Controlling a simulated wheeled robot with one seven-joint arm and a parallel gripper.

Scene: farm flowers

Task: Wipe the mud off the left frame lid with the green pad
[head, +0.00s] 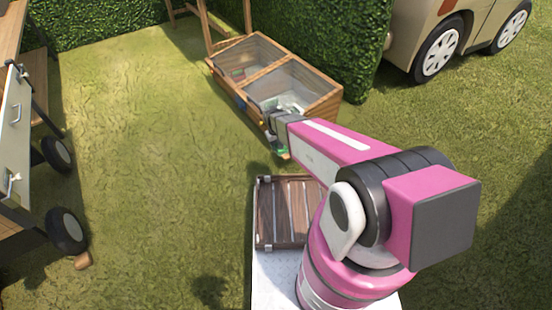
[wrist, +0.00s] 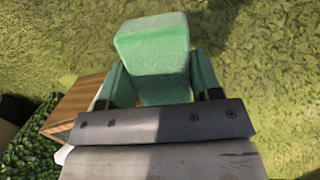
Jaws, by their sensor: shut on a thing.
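The green pad (wrist: 152,45) fills the middle of the wrist view, held between the two fingers of my gripper (wrist: 155,85). My gripper (head: 275,140) is shut on the pad. In the head view it is at the front of the wooden cold frame (head: 258,118), and the pad there is small and mostly hidden. The frame has two glazed lids side by side. The left frame lid (head: 248,55) looks shut; mud on it is too small to make out. The right lid (head: 290,85) is partly hidden by my arm. I cannot tell whether the pad touches the frame.
A hedge (head: 330,40) stands right behind the frame, with a van (head: 440,40) beyond it. A slatted wooden crate (head: 265,215) sits on my base. A wheeled cart (head: 15,140) stands at the left. The grass (head: 160,150) between cart and frame is clear.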

